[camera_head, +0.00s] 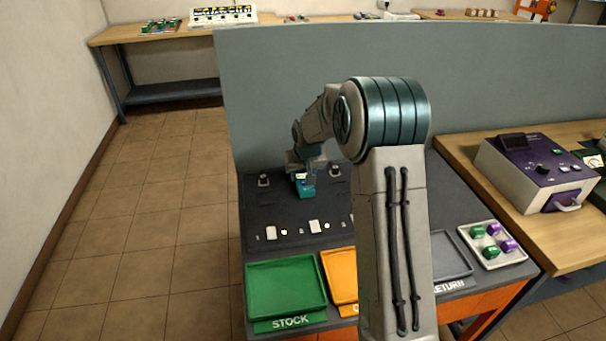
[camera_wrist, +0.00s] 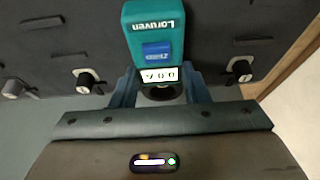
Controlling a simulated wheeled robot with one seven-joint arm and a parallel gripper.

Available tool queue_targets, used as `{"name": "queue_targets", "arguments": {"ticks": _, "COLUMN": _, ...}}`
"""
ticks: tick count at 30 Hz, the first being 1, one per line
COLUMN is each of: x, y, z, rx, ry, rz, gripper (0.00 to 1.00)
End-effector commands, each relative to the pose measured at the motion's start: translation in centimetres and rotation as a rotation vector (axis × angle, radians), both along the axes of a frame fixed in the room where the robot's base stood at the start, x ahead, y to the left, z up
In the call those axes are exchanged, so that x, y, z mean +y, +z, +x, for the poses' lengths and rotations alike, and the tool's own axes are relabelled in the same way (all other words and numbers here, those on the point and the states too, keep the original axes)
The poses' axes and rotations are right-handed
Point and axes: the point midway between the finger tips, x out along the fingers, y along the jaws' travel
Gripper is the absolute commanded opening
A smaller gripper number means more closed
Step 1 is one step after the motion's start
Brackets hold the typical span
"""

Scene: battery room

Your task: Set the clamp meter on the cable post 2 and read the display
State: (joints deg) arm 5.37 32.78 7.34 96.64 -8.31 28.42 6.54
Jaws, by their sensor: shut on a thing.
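A teal clamp meter (camera_wrist: 156,30) marked Loruven is between the fingers of my gripper (camera_wrist: 160,92). Its small lit display (camera_wrist: 159,75) appears upside down and seems to read 0.0 A. In the head view the meter (camera_head: 305,188) is over the far part of the dark bench, and my gripper (camera_head: 303,174) is shut on it. Posts on pale plates stand on both sides, one at left (camera_wrist: 86,80) and one at right (camera_wrist: 238,68). Post numbers are not readable. The meter's jaw end is hidden, so I cannot tell whether it is around a post.
A green STOCK tray (camera_head: 287,290), an orange tray (camera_head: 340,283) and a grey RETURN tray (camera_head: 452,256) line the bench's near edge. A white tray (camera_head: 483,259) holds green and purple pieces. A purple-and-white device (camera_head: 535,172) stands at right. A grey partition (camera_head: 270,100) rises behind.

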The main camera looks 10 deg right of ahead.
Motion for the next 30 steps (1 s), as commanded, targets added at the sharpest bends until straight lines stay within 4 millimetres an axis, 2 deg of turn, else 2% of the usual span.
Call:
{"name": "queue_targets", "arguments": {"ticks": 21, "x": 0.0, "y": -1.2, "z": 0.0, "rx": -0.001, "ry": 0.000, "rz": 0.000, "gripper": 0.07}}
{"name": "queue_targets", "arguments": {"ticks": 22, "x": 0.0, "y": -1.2, "z": 0.0, "rx": -0.001, "ry": 0.000, "rz": 0.000, "gripper": 0.44}}
{"name": "queue_targets", "arguments": {"ticks": 23, "x": 0.0, "y": -1.1, "z": 0.0, "rx": -0.001, "ry": 0.000, "rz": 0.000, "gripper": 0.50}}
{"name": "queue_targets", "arguments": {"ticks": 30, "x": 0.0, "y": -1.2, "z": 0.0, "rx": 0.001, "ry": 0.000, "rz": 0.000, "gripper": 0.50}}
